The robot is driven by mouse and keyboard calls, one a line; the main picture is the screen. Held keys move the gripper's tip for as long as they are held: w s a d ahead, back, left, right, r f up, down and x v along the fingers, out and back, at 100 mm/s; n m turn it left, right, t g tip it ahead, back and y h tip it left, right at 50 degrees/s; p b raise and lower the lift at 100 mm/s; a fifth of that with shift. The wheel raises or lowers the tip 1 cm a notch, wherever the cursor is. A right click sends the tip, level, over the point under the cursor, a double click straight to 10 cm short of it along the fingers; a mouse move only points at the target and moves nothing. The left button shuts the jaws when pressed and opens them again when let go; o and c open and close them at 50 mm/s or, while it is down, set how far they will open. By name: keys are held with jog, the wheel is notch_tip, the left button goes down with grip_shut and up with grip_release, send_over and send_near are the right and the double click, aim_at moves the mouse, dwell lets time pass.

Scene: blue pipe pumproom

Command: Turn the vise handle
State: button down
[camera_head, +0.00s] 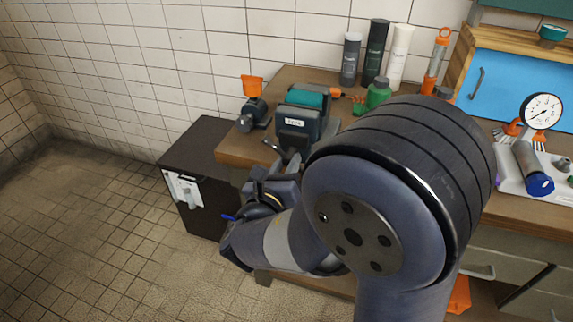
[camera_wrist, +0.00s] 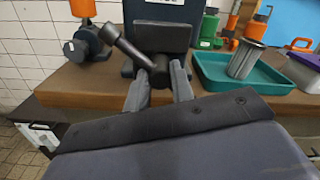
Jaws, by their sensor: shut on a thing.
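The dark vise (camera_head: 305,125) stands on the wooden bench near its front left corner, with a teal part on top in the head view. In the wrist view its dark front (camera_wrist: 160,12) is at the top centre. The vise handle (camera_wrist: 128,48) is a dark bar slanting from the upper left down to a hub; its end also shows in the head view (camera_head: 270,146). My gripper (camera_wrist: 160,75) is in front of the vise, its two grey fingers shut on the handle at the hub. My arm hides much of the gripper in the head view.
The bench (camera_head: 228,150) has an orange-topped device (camera_head: 251,105) left of the vise. A green bottle (camera_head: 378,92) and several taller bottles stand behind. A teal tray (camera_wrist: 270,84) with a grey cylinder (camera_wrist: 246,60) lies right. The floor at left is clear.

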jog(key=m+b, duration=0.3)
jog(key=b, duration=0.1)
jog(key=m+b, duration=0.7)
jog(key=m, duration=0.1)
jog(key=shift+f+b, duration=0.4)
jog(key=shift+m, duration=0.3)
jog(key=c, duration=1.5)
grip_release()
jog(key=shift+s+a+r, duration=0.1)
jog(key=shift+s+r, duration=0.05)
jog(key=o, duration=0.3)
jog(key=shift+r, duration=0.15)
jog(key=shift+o, duration=0.2)
jog(key=p+v, duration=0.1)
jog(key=v, duration=0.9)
jog(key=shift+s, duration=0.4)
